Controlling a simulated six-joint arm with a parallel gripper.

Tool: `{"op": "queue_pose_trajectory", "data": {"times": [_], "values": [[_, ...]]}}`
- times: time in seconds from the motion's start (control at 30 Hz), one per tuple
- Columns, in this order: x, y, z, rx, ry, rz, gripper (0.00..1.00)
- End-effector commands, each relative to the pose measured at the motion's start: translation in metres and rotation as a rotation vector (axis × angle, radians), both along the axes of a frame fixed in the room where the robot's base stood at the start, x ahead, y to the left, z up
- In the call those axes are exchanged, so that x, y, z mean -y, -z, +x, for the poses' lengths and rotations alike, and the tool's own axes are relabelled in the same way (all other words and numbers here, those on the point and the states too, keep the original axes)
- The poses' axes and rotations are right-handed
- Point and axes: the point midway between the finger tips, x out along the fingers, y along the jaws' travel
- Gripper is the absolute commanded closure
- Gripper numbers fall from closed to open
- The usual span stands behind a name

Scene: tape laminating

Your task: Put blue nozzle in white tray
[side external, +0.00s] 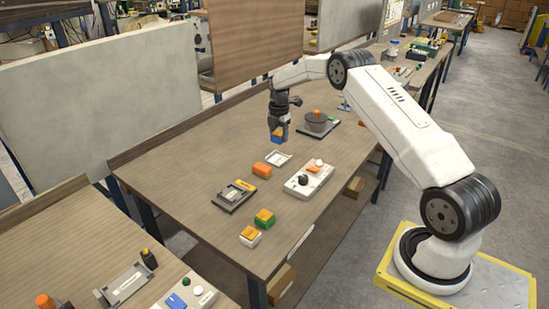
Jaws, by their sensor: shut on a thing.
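My gripper (279,133) points down and is shut on the blue nozzle (276,140), a small blue block with an orange-yellow part. Its fingers partly hide the nozzle. The white tray (279,159) is a small, shallow, square tray on the wooden table. In the picture, the nozzle shows just above the tray's back edge and apart from its floor. I cannot tell its exact height over the table.
An orange block (262,170) lies left of the tray, and a white control box (309,180) with a black knob stands in front. A grey round device (318,123) stands right of my gripper. A grey fixture (234,196), a green-yellow block (264,218) and a white-orange block (250,236) sit nearer.

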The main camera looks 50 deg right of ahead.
Motion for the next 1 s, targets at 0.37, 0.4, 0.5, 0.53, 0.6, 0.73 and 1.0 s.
{"op": "queue_pose_trajectory", "data": {"times": [0.37,0.4,0.5,0.53,0.6,0.73,1.0], "values": [[0.0,0.027,0.0,0.001,0.0,-0.001,1.0],[0.0,0.029,0.0,0.001,0.0,0.0,1.0],[0.0,0.037,0.0,0.0,0.0,0.0,1.0],[0.0,0.039,0.0,0.0,0.0,0.0,1.0],[0.0,0.043,0.0,0.001,0.0,0.0,1.0],[0.0,0.052,0.0,0.001,0.0,-0.001,1.0],[0.0,0.062,0.0,0.001,0.0,0.0,1.0]]}}
